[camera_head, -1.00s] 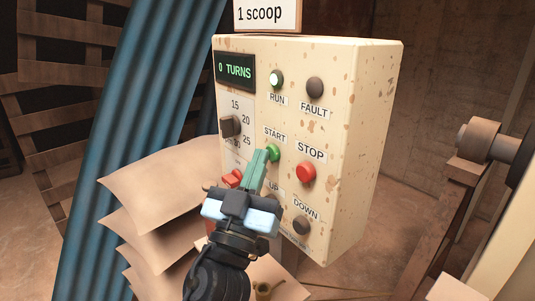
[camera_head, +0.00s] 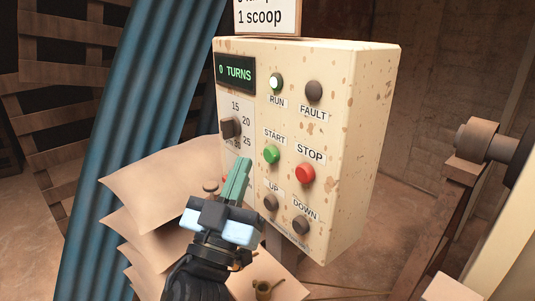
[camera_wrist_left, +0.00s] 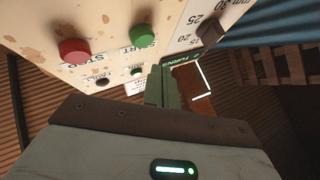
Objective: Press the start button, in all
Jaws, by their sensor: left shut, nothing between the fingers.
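The green start button (camera_head: 271,155) is on the cream control box (camera_head: 365,130), below the lit run lamp (camera_head: 276,82). It also shows in the left wrist view (camera_wrist_left: 142,36). The red stop button (camera_head: 305,174) is to its right and also shows in the left wrist view (camera_wrist_left: 73,52). The display (camera_head: 236,73) reads "0 TURNS". My left gripper (camera_head: 241,165) is shut and empty, with green fingers pointing up to the left of the start button, apart from it in the picture. The fingers also show in the left wrist view (camera_wrist_left: 163,86). My right gripper is not in view.
Stacked sacks (camera_head: 150,205) and a blue corrugated sheet (camera_head: 125,120) are at left. A wooden stand with a roller (camera_head: 480,138) is at right.

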